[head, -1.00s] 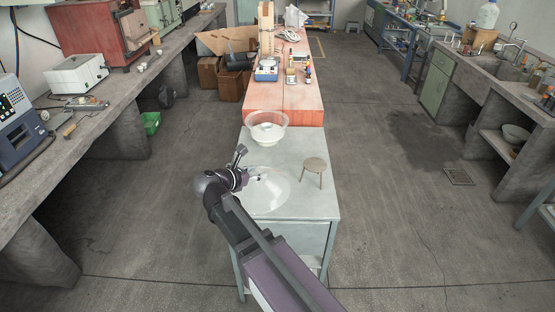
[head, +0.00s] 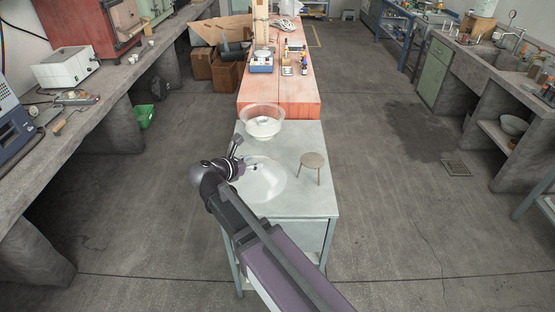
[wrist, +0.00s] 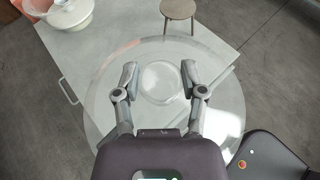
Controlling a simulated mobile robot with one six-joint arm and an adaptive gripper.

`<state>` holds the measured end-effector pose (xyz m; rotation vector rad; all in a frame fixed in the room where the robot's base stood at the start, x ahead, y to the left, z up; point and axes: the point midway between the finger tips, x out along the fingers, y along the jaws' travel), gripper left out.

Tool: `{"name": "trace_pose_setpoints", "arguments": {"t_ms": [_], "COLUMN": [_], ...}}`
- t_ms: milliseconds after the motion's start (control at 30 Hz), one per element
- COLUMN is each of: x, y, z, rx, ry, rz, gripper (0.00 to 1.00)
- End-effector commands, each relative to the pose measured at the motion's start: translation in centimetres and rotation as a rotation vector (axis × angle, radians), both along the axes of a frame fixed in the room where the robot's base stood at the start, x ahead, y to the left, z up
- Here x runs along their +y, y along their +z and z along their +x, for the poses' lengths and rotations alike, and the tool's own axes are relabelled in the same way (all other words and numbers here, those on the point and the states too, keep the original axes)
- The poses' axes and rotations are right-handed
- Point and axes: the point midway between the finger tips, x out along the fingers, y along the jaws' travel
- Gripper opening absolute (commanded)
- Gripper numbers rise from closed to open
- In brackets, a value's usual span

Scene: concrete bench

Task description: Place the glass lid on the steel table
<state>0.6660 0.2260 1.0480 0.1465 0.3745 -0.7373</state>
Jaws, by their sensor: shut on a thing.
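The glass lid (head: 264,181) is a clear, round disc at the left part of the steel table (head: 310,198) in the head view. In the wrist view the lid (wrist: 103,88) spreads wide below my gripper (wrist: 160,78), with its round centre between the two fingers. My gripper (head: 238,165) is shut on the lid. The lid's outline reaches past the table's edge in the wrist view. I cannot tell whether its underside touches the tabletop. The grey tabletop also shows in the wrist view (wrist: 115,42).
A clear bowl with white contents (head: 263,121) stands at the table's back left. A small round stool-like stand (head: 313,160) is at the right. A red-topped bench (head: 285,92) adjoins the back. The table's front right is clear.

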Motion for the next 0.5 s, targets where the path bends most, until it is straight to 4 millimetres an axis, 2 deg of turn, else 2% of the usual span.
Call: {"name": "trace_pose_setpoints", "arguments": {"t_ms": [267,500], "x": [-0.5,-1.6], "y": [-1.8,-5.1], "z": [-0.3,-0.8], "rx": [-0.002,-0.001], "ry": [-0.008,-0.028], "rz": [-0.001,-0.002], "gripper": [0.00,0.00]}}
